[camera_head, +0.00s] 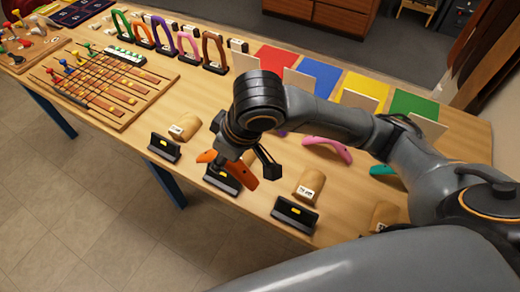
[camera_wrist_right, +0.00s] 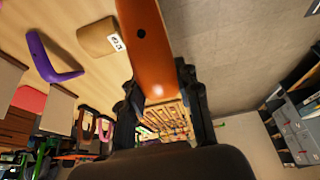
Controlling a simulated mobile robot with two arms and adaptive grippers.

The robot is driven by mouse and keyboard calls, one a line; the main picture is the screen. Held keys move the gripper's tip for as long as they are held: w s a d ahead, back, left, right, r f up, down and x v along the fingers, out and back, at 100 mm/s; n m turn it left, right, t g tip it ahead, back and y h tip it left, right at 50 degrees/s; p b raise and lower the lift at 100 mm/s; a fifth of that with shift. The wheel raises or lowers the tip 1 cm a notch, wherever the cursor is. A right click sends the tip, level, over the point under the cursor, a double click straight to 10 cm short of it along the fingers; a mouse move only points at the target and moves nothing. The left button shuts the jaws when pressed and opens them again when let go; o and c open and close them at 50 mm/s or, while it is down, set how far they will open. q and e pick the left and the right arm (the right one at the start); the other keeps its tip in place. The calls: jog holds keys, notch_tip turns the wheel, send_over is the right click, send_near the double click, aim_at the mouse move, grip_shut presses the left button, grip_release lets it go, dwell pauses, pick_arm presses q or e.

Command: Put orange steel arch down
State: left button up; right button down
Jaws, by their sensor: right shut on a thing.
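My right gripper (camera_head: 240,158) is shut on the orange steel arch (camera_head: 242,172), over the front edge of the table. In the right wrist view the orange arch (camera_wrist_right: 152,45) rises between the two fingers (camera_wrist_right: 158,105). In the head view the arch is just above or against a black stand (camera_head: 222,179) with a yellow label. I cannot tell whether they touch. Part of the arch is hidden behind my gripper. My left gripper is not in view.
Black stands (camera_head: 164,147) and tan saddle blocks (camera_head: 310,185) line the front edge. A pink arch (camera_head: 327,148) and a teal arch (camera_head: 383,171) lie to the right. Coloured squares (camera_head: 318,76) and upright arches (camera_head: 190,46) are behind; a wooden rack (camera_head: 105,82) is left.

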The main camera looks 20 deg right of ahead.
jog(key=w+d+f, duration=0.2)
jog(key=w+f, duration=0.1)
jog(key=w+d+f+p, duration=0.1)
jog(key=w+d+f, duration=0.1)
jog(key=w, duration=0.2)
jog(key=w+d+f+p, duration=0.1)
jog(key=w+d+f, duration=0.1)
jog(key=w+f, duration=0.1)
jog(key=shift+w+d+f, duration=0.3)
jog(key=shift+w+f, duration=0.2)
jog(key=shift+f, duration=0.05)
jog(key=f, duration=0.1)
jog(key=f+p, duration=0.1)
jog(key=f, duration=0.1)
jog(key=shift+w+d, duration=0.15)
jog(key=shift+d, duration=0.1)
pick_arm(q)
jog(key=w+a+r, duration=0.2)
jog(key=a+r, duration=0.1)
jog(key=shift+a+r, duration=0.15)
pick_arm(e)
jog(key=shift+f, duration=0.3)
jog(key=shift+f, duration=0.15)
jog(key=c, duration=0.9)
grip_release()
jog(key=shift+c, duration=0.2)
